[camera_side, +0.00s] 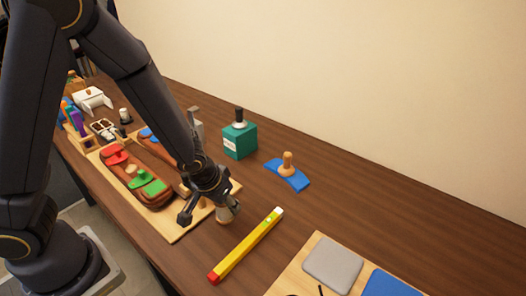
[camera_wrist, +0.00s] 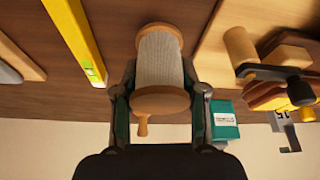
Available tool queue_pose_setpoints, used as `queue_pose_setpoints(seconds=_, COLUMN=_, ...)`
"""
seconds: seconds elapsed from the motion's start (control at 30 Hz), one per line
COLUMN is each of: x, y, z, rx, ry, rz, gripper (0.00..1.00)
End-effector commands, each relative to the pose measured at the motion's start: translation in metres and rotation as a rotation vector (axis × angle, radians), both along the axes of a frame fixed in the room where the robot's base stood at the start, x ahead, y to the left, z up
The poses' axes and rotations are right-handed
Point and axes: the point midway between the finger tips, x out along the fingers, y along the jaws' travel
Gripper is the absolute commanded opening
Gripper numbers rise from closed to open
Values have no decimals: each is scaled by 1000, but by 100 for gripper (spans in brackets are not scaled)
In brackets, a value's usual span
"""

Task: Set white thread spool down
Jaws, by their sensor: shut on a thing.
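The white thread spool (camera_wrist: 159,62) has pale thread and wooden end discs. In the wrist view it is between the two fingers of my gripper (camera_wrist: 160,92), which are shut on it. In the side view the spool (camera_side: 226,214) is partly hidden by my gripper (camera_side: 208,208). It is low, close to the brown table just off the right edge of the wooden board. I cannot tell whether it touches the table.
A yellow spirit level (camera_side: 246,245) lies right of the spool. A teal box (camera_side: 239,140) and a blue piece with a wooden knob (camera_side: 287,174) stand behind. The wooden board (camera_side: 178,232) holds saddle-like parts. Another board (camera_side: 290,276) with grey and blue pads is at the front right.

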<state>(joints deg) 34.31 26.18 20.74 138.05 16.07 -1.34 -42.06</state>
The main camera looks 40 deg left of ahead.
Motion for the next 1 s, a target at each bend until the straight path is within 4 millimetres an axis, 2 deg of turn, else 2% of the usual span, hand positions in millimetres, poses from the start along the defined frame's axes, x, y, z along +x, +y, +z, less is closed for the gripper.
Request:
queue_pose_setpoints(seconds=0.1, x=-1, y=0, z=-18, rx=4, ry=5, rz=-1, gripper=7)
queue_pose_setpoints(seconds=0.2, x=0, y=0, z=-26, rx=2, ry=2, rz=0, gripper=7)
queue_pose_setpoints(seconds=0.57, x=0, y=0, z=-29, rx=0, ry=1, rz=-1, gripper=7)
queue_pose_setpoints(seconds=0.6, x=0, y=0, z=-29, rx=1, ry=0, rz=-2, gripper=44)
queue_pose_setpoints(seconds=0.8, x=0, y=0, z=-29, rx=1, ry=0, rz=-2, gripper=65)
queue_pose_setpoints(seconds=1.0, x=0, y=0, z=-29, rx=1, ry=0, rz=-2, gripper=66)
